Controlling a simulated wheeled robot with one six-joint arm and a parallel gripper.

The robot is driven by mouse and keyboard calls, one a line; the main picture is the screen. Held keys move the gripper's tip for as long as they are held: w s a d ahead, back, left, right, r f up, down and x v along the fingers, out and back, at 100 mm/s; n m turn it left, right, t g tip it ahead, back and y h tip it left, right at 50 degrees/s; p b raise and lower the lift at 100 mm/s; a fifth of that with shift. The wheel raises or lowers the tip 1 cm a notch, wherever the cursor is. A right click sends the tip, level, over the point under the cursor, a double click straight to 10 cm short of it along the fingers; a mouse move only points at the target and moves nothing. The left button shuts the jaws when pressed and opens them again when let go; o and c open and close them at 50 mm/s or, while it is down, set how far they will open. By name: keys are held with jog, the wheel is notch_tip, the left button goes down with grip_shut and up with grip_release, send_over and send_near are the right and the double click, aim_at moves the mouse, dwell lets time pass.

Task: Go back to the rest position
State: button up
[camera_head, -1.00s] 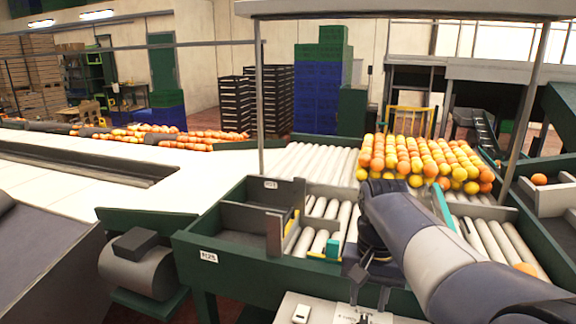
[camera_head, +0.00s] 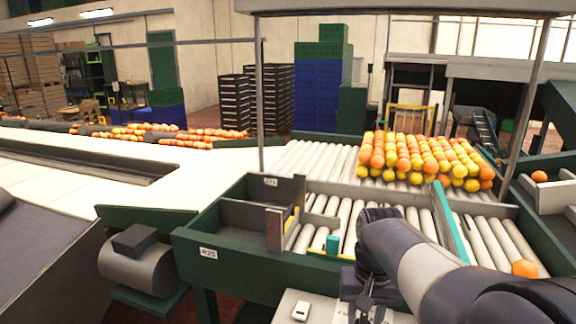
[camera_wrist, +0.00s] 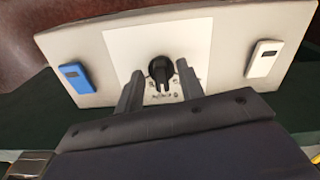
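My gripper (camera_head: 362,306) hangs low in front of the roller table, near the bottom edge of the head view, above a light panel (camera_head: 288,305). In the wrist view my gripper (camera_wrist: 159,82) shows two dark fingers set apart with nothing held between them. Beyond them is the panel (camera_wrist: 85,45) with a white sheet and a black knob (camera_wrist: 161,69). A blue device (camera_wrist: 75,78) lies on its left and a white one (camera_wrist: 264,59) on its right. The oranges (camera_head: 425,158) are massed on the rollers behind my arm.
A green-framed roller table (camera_head: 235,268) has a grey-walled bin (camera_head: 250,216) at its left. A teal divider (camera_head: 452,228) stands beside my arm. One loose orange (camera_head: 525,268) lies on the right rollers. A motor (camera_head: 137,262) sticks out at the front left.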

jog(key=n+b, duration=0.1)
jog(key=n, duration=0.3)
jog(key=shift+d+n+b, duration=0.15)
jog(key=shift+n+b, duration=0.15)
jog(key=shift+b, duration=0.1)
jog(key=n+b, duration=0.2)
jog(key=n, duration=0.3)
jog(key=shift+w+d+f+b, duration=0.1)
jog(key=shift+b, duration=0.2)
notch_tip(320, 180, up, 11)
jog(key=p, duration=0.1)
